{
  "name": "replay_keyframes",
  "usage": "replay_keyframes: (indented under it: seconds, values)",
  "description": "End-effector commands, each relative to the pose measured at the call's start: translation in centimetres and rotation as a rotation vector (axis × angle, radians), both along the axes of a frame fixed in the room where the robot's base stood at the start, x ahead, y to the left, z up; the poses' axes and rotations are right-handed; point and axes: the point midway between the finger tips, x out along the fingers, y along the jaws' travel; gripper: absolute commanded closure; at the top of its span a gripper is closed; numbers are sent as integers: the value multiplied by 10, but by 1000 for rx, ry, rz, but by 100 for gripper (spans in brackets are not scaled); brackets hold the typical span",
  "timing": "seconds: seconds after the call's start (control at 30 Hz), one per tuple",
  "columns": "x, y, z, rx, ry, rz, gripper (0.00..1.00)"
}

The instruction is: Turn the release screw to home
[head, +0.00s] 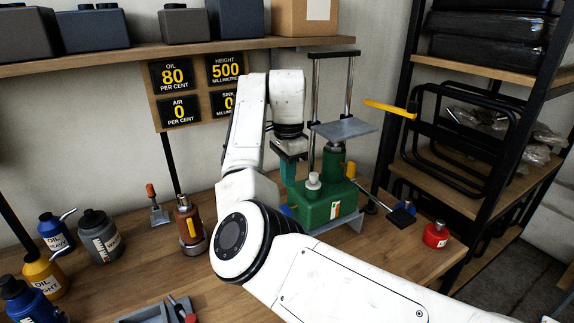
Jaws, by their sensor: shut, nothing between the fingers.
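A green hydraulic pump unit (325,205) stands on the bench, with a grey plate (344,129) above it between two upright rods. A white cap (313,181) sits on its top and a small blue part (286,210) shows low on its left side. I cannot tell for certain which part is the release screw; it may be hidden behind my arm or the body. My gripper (288,178) points down at the left rear of the green unit, shut and empty. Its teal fingers overlap the unit's edge in the picture; contact cannot be told.
Gauge signs (197,90) read oil 80, air 0, height 500; the sink sign is partly hidden. Oil cans (57,232), a grey can (99,236) and a tool tray (160,311) lie left.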

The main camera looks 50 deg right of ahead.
Motion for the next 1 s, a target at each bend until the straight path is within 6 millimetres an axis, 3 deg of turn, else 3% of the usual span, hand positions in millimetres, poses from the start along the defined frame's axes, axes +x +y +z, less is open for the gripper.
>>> replay_keyframes:
  seconds: [0.2,0.5,1.0]
  values:
    - [0,1,-42,2,2,2,100]
    - [0,0,-80,1,0,1,100]
    - [0,0,-87,0,-4,1,100]
